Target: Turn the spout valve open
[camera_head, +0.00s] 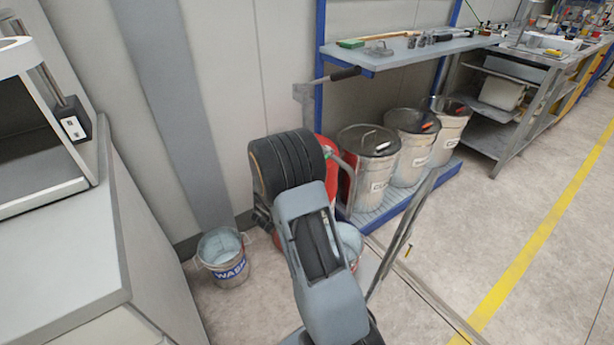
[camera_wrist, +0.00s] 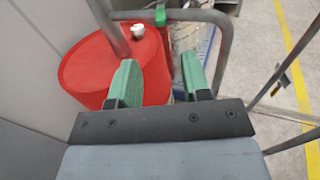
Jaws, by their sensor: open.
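A red drum (camera_wrist: 92,68) with a white cap (camera_wrist: 137,31) lies under my gripper (camera_wrist: 158,60) in the wrist view. The two green fingers are apart with nothing held between them; they overlap the drum's right side in the picture. I cannot make out the spout valve clearly. A small green part (camera_wrist: 160,15) shows at the grey tube rail (camera_wrist: 185,15), beyond the fingers; I cannot tell what it is. In the head view the red drum (camera_head: 331,160) is mostly hidden behind my arm, and my gripper is hidden there.
A pail marked WASH (camera_head: 223,262) stands on the floor at left, near a grey cabinet (camera_head: 60,270). Labelled metal drums (camera_head: 368,170) stand on a blue-edged platform under a shelf (camera_head: 400,55). The grey tube rail curves close around the red drum. Open floor lies at right.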

